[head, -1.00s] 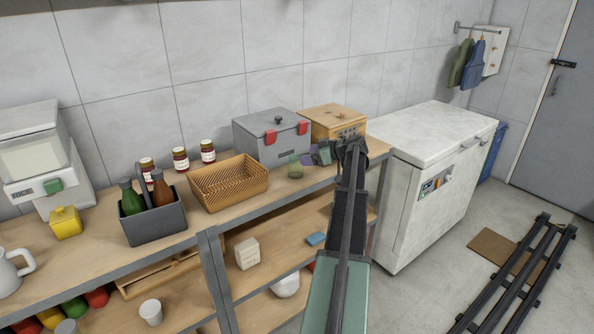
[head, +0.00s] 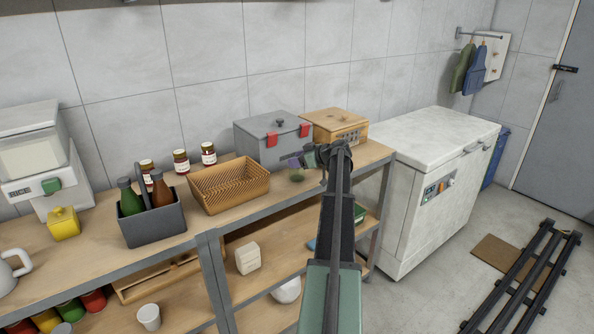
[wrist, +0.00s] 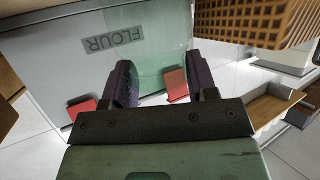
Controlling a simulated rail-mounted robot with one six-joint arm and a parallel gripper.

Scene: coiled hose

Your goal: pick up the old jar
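A green see-through glass jar (head: 297,177) stands on the worktop in front of the grey lidded box. My gripper (head: 303,159) reaches in from the right and hides the jar's upper part in the head view. In the wrist view the jar (wrist: 160,45) shows as a clear greenish shape beyond and between the two dark fingers. My gripper (wrist: 166,80) has its fingers spread apart. I cannot tell whether either finger touches the glass.
The grey box (head: 264,143) marked FLOUR, with red clasps, is close behind the jar. A wicker basket (head: 229,183) stands to the left, and a wooden box (head: 335,125) is behind right. Several labelled jars (head: 181,162) stand along the wall. A white freezer (head: 435,150) is to the right.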

